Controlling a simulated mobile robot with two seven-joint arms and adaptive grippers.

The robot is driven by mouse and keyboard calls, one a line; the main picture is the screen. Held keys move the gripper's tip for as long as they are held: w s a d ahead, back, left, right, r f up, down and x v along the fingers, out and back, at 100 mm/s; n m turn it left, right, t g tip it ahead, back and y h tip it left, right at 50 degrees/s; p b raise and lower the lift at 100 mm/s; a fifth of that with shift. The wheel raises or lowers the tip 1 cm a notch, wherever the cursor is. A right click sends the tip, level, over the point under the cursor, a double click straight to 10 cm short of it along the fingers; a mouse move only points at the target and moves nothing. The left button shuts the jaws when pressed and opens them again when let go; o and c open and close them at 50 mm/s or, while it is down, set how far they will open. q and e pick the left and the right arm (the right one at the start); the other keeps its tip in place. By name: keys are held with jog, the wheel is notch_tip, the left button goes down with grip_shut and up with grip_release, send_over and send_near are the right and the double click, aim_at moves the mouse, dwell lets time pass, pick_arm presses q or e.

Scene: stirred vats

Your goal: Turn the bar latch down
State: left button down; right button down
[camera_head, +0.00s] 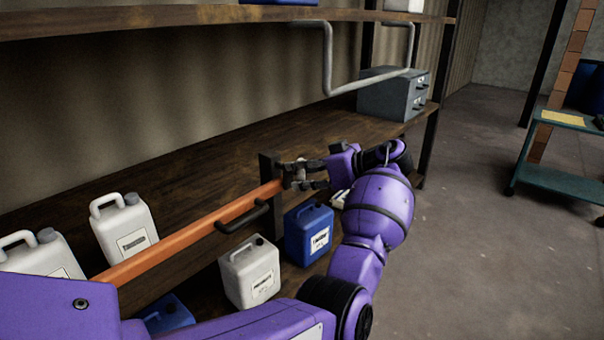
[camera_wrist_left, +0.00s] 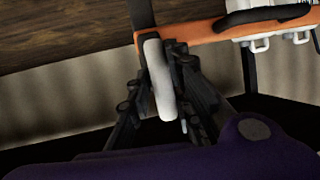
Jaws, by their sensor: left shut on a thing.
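An orange bar (camera_head: 190,235) with a black handle (camera_head: 240,217) runs across the front of the shelf unit to a dark post (camera_head: 268,167). At its right end is the small grey latch, mostly hidden by fingers in the head view. In the left wrist view the pale latch lever (camera_wrist_left: 159,80) lies between the black fingers, close to the end of the orange bar (camera_wrist_left: 208,30). My left gripper (camera_head: 300,177) is shut on the latch, reaching it from the right; it also shows in the left wrist view (camera_wrist_left: 165,95). My right gripper is out of view.
White jerrycans (camera_head: 124,230) and a blue jerrycan (camera_head: 308,233) stand behind and below the bar. A grey drawer box (camera_head: 392,95) sits on the wooden shelf (camera_head: 225,160). A green trolley (camera_head: 560,178) stands at the right. The floor between is clear.

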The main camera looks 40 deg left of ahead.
pick_arm(q)
jog(key=shift+s+f, duration=0.15)
jog(key=shift+f, duration=0.1)
jog(key=c, duration=1.9)
grip_release()
jog(key=shift+o, duration=1.3)
jog(key=shift+r, duration=0.2)
jog(key=shift+d+r, duration=0.2)
jog(key=shift+d, duration=0.2)
jog(key=v, duration=1.1)
